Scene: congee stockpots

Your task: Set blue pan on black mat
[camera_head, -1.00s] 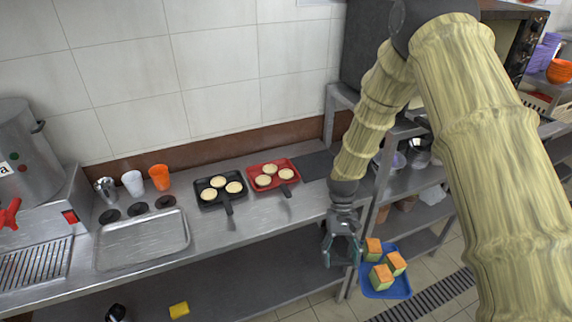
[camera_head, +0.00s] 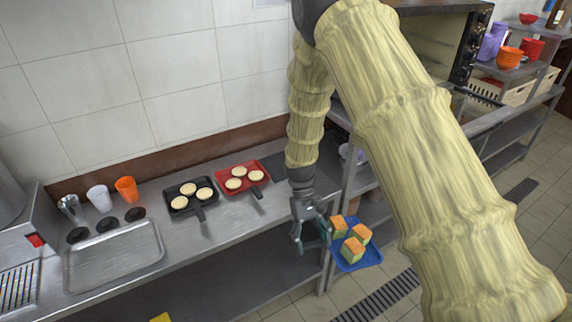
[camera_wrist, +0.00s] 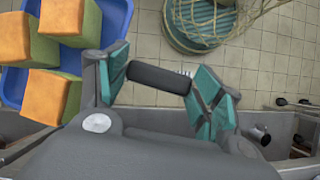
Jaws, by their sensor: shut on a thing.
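The blue pan (camera_head: 372,257) holds three cubes (camera_head: 352,249) with orange tops and green sides. My gripper (camera_head: 312,236) is shut on the pan's dark handle (camera_wrist: 158,78), which lies between the teal finger pads in the wrist view. The pan is held in the air, in front of the counter's right end, with the floor behind it. In the wrist view the blue pan (camera_wrist: 118,14) is at the upper left, partly cut off. The black mat (camera_head: 283,164) lies flat on the counter, right of the red pan; my arm hides its right part.
A red pan (camera_head: 224,185) and a black pan (camera_head: 180,213) with round pale pieces stand on the steel counter (camera_head: 225,233). A metal tray (camera_head: 115,256) and cups (camera_head: 126,189) are farther left. Shelves stand right of the counter, behind my arm.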

